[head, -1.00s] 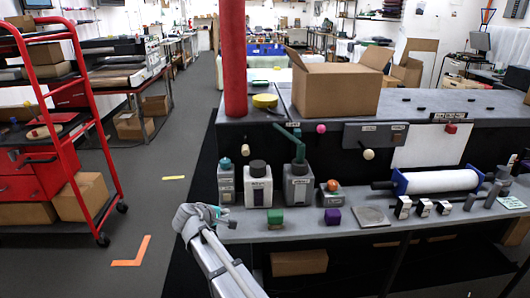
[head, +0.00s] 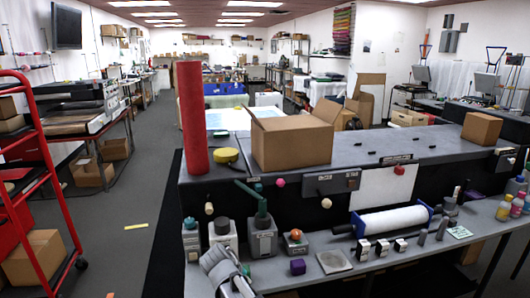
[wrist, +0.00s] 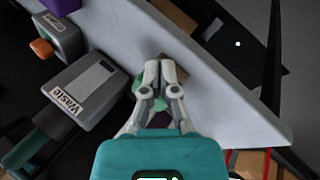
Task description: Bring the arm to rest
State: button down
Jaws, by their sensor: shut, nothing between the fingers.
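My gripper (wrist: 160,72) is shut and empty in the wrist view, its two grey fingertips together over the grey bench ledge (wrist: 220,95). A green block (wrist: 138,88) shows partly behind the fingers; I cannot tell the gap between them. In the head view my arm (head: 222,272) reaches up from the bottom edge, in front of the ledge. Its fingertips are too small there to make out clearly.
A grey container labelled "Waste" (wrist: 88,92) stands close to my gripper. Several bottles, a box with an orange knob (head: 295,240), a purple block (head: 298,267) and a white roller (head: 392,220) line the ledge. A red rack (head: 40,190) stands left, with open floor between.

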jog(key=s+d+f+m+g+y, duration=0.1)
jog(key=s+d+m, duration=0.3)
jog(key=d, duration=0.7)
jog(key=s+d+m+g+y+p, duration=0.1)
jog(key=s+d+m+g+y, duration=0.2)
jog(key=d, duration=0.9)
jog(key=s+m, duration=0.1)
jog(key=s, duration=0.2)
jog(key=shift+d+f+m+g, duration=0.15)
jog(key=shift+f+m+g, duration=0.15)
jog(key=shift+f, duration=0.05)
